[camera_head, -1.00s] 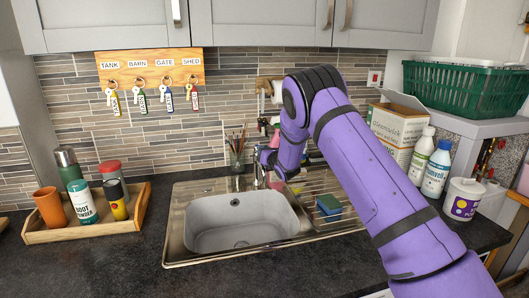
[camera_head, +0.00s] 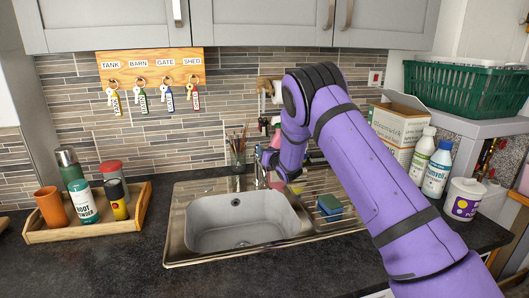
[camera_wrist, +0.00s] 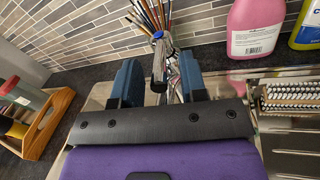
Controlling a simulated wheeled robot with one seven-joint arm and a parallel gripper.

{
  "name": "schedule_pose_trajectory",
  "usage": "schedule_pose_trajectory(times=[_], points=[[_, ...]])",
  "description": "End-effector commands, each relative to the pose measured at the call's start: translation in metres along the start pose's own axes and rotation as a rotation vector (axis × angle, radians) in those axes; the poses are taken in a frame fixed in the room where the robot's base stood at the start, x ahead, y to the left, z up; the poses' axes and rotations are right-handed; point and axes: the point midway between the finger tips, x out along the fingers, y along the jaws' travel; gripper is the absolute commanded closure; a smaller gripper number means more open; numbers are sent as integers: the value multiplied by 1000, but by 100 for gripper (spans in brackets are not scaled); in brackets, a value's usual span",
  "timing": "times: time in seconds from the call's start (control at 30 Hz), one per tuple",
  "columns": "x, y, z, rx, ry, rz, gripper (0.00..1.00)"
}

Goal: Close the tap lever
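The chrome tap (camera_head: 259,168) stands behind the sink (camera_head: 237,221), partly hidden by my gripper (camera_head: 268,165). In the wrist view the tap's lever (camera_wrist: 159,62) stands up with a blue mark at its top. My gripper (camera_wrist: 160,82) also shows there with two blue fingers spread apart, one to each side of the tap. I see a gap on both sides of the lever, and nothing is gripped. The tap's lower part is hidden by the gripper body in the wrist view. I cannot tell whether water runs.
A cup of brushes (camera_head: 237,157) stands close behind the tap. A pink bottle (camera_wrist: 256,28) stands at the back right. A sponge (camera_head: 329,205) lies on the drainer. A wooden tray (camera_head: 88,229) with bottles is at left. Dark worktop is free in front of the sink.

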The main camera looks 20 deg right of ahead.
Motion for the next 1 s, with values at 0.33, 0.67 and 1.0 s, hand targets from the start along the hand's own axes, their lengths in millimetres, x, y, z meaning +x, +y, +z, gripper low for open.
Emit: schedule_pose_trajectory(times=[0.33, 0.67, 1.0], points=[[-64, 1, 0, 0, 2, -1, 61], [-96, 0, 0, 0, 2, -1, 61], [-97, -1, 0, 3, 2, -3, 75]])
